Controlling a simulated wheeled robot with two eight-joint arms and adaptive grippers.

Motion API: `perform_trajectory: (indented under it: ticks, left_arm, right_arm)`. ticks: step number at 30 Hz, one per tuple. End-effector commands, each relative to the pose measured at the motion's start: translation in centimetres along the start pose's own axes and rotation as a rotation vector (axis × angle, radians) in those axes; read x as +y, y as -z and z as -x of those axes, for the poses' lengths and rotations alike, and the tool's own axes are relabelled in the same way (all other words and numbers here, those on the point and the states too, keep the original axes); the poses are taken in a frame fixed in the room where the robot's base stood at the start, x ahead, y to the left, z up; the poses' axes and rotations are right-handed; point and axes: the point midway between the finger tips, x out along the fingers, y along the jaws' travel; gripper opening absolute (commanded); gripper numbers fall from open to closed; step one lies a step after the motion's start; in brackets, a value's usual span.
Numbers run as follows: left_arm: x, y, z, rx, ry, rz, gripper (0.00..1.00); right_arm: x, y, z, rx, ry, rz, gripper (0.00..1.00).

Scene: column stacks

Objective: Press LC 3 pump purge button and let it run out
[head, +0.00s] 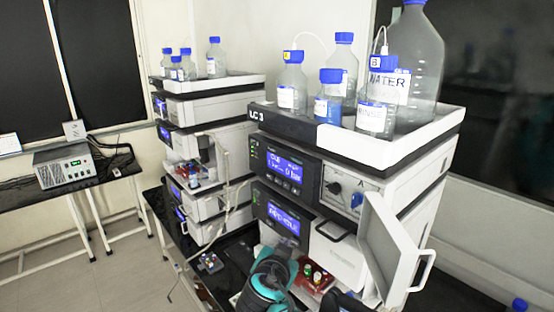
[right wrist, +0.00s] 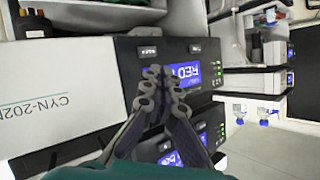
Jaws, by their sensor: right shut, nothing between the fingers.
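The LC 3 stack (head: 282,124) stands at centre right in the head view. Its top pump module has a blue lit display (head: 285,168), with small text I cannot read surely, and a dark dial (head: 333,187). No purge label is legible. My right gripper (head: 276,258) is low in front of the second module, below that module's blue display (head: 283,218). In the right wrist view its fingers (right wrist: 160,76) are shut and empty, with the tips over a dark panel next to a blue display (right wrist: 190,74). Whether they touch is unclear. My left gripper is not in view.
Several blue-capped bottles (head: 330,98) stand in the white top tray (head: 345,148). A white door (head: 388,243) hangs open at the stack's right. A second stack (head: 205,108) stands behind to the left.

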Motion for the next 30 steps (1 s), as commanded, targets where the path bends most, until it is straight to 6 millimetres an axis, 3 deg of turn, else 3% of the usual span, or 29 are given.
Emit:
perform_trajectory:
  ticks: [1,6,12,18,30]
  left_arm:
    - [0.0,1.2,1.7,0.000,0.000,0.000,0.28]
    - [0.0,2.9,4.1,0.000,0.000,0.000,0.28]
    - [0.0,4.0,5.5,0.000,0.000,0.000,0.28]
    - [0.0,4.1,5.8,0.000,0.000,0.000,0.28]
    - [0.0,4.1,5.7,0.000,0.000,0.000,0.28]
  right_arm:
    - [-2.7,1.8,0.8,0.024,0.029,-0.026,0.00]
    - [-9.2,4.7,2.3,0.100,0.124,-0.132,0.00]
    - [-13.7,6.1,3.7,0.143,0.202,-0.212,0.00]
    - [-14.9,6.3,4.0,0.154,0.226,-0.237,0.00]
    - [-14.6,6.5,3.6,0.154,0.223,-0.238,0.00]
